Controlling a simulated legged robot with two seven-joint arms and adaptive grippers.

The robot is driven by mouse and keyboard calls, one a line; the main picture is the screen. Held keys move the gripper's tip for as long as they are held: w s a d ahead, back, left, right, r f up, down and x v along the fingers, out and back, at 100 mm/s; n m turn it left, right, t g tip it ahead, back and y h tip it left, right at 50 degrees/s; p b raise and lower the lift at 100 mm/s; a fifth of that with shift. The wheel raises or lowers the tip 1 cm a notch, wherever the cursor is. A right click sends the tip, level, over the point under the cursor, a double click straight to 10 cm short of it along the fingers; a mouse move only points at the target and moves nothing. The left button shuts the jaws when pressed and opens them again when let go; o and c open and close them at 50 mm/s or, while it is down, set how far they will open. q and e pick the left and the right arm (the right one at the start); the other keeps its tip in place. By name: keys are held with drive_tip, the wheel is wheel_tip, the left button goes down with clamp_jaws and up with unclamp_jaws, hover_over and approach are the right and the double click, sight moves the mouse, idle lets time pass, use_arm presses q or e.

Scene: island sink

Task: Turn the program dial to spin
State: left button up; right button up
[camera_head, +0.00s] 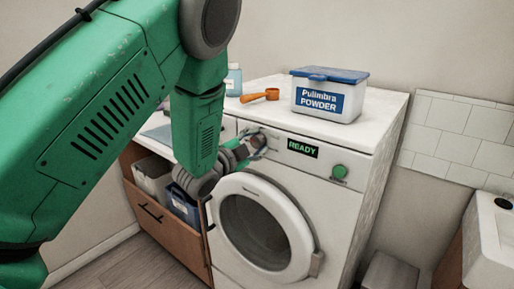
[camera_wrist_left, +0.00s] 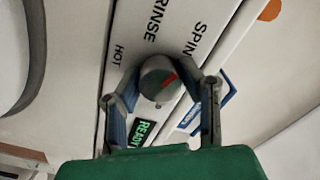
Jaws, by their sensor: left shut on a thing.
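The washing machine (camera_head: 320,165) stands against the wall with its round door shut. Its program dial (camera_wrist_left: 158,78) is a grey knob with a red mark, seen in the left wrist view. The red mark points up and right in that view, roughly toward the SPIN label (camera_wrist_left: 200,38). RINSE (camera_wrist_left: 154,20) and HOT (camera_wrist_left: 118,54) are printed nearby. My left gripper (camera_wrist_left: 160,84) is shut on the dial, one finger on each side. In the head view, my left gripper (camera_head: 250,147) is at the front panel and mostly hides the dial. My right gripper is not in view.
A green READY display (camera_head: 302,148) and a green button (camera_head: 339,172) are right of the dial. An open drawer (camera_head: 165,224) with bins is at left.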

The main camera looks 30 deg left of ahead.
use_arm(q)
drive_tip(key=shift+d+f+m, duration=0.1)
drive_tip(key=shift+m, duration=0.5)
drive_tip(key=shift+b, duration=0.35)
drive_tip(key=o, duration=1.1)
drive_tip(key=shift+o, duration=0.2)
drive_tip(key=shift+s, duration=0.15)
drive_tip(key=shift+s, duration=0.3)
drive_tip(key=s, duration=1.1)
drive_tip(key=shift+a, duration=0.45)
